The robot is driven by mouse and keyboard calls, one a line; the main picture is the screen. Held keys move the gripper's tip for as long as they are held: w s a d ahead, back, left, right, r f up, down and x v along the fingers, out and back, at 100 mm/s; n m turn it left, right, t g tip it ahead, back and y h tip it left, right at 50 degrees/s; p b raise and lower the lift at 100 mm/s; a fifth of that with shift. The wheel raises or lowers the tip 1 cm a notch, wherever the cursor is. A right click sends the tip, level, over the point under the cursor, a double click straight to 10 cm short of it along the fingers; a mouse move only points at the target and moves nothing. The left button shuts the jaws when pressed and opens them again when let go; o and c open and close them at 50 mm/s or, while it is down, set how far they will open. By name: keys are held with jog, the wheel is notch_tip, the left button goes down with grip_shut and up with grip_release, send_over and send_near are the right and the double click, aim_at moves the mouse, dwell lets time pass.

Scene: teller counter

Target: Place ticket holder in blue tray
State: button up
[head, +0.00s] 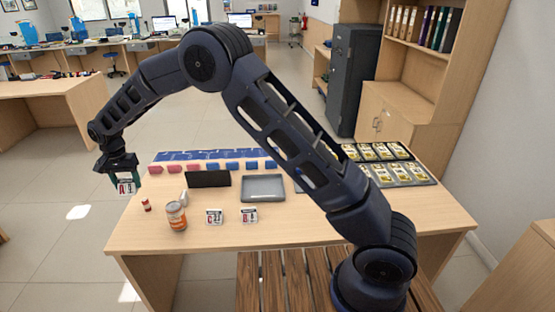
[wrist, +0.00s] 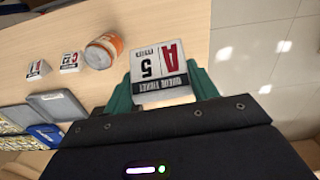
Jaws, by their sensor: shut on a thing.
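My gripper (head: 124,172) is shut on a white ticket holder (head: 126,187) with a red letter. It is held in the air off the table's left edge. In the wrist view the same ticket holder (wrist: 158,68) reads "A 5" and sits between the green fingertips. A shallow grey-blue tray (head: 262,198) lies empty mid-table, well to the right of my gripper; it also shows in the wrist view (wrist: 62,105). Another tray-like edge beside it is mostly hidden by my arm. Two more ticket holders (head: 214,216) (head: 249,215) stand in front of the tray.
An orange-labelled jar (head: 176,216) and a small red bottle (head: 146,205) stand at the table's left front. A black upright panel (head: 208,179) stands left of the tray. Pink and blue blocks line a blue strip (head: 205,155) behind.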

jog(key=w+d+r+m, duration=0.1)
jog(key=w+d+m, duration=0.8)
jog(key=w+d, duration=2.1)
jog(key=w+d+m, duration=0.3)
jog(key=d, duration=1)
jog(key=w+d+m, duration=0.3)
jog(key=w+d, duration=0.1)
jog(key=d, duration=1)
jog(key=w+d+m, duration=0.3)
jog(key=d+m, duration=0.1)
jog(key=d, duration=0.9)
notch_tip(320, 180, down, 19)
jog(key=shift+w+d+r, duration=0.1)
jog(key=shift+d, duration=0.05)
jog(key=shift+f, duration=0.45)
jog(key=o, duration=1)
